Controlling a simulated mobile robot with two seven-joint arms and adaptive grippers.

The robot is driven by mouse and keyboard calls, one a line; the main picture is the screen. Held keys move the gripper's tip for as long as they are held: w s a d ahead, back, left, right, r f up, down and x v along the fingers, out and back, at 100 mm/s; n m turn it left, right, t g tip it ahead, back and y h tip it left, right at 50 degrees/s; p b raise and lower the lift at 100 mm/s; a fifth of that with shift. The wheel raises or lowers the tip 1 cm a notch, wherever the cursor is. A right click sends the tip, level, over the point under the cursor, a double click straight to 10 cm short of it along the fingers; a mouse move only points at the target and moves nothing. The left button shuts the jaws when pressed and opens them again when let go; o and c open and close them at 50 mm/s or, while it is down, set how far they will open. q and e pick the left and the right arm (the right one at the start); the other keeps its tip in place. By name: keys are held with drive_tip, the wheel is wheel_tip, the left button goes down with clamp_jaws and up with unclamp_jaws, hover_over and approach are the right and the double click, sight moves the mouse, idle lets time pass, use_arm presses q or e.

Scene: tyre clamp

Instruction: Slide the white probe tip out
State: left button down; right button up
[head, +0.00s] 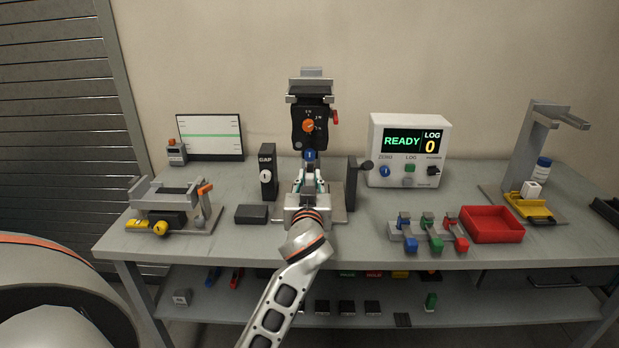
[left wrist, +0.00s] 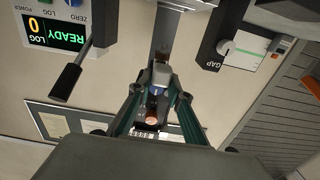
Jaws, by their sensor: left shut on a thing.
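The force gauge (head: 311,128), a black body with an orange knob, hangs on the stand at the back centre. A blue collar (head: 309,155) shows at its lower end. My left gripper (head: 309,168) is just below the collar, its fingers closed in on a small part there, which I take to be the white probe tip. In the left wrist view the fingertips (left wrist: 156,88) meet around this small pale and blue part, under the orange knob (left wrist: 152,122). The fingers hide most of the tip. My right gripper is not in view.
A black GAP post (head: 268,172) stands left of the gripper, and a dark upright with a lever (head: 353,183) stands right. The READY display box (head: 409,150), a rack with coloured pieces (head: 428,236) and a red tray (head: 491,224) are further right. A clamp fixture (head: 170,207) sits left.

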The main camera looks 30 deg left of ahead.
use_arm(q)
drive_tip(key=shift+v, duration=1.25)
drive_tip(key=shift+s+d, duration=0.2)
drive_tip(key=shift+s, duration=0.1)
drive_tip(key=shift+s+d, duration=0.3)
drive_tip(key=shift+s, duration=0.25)
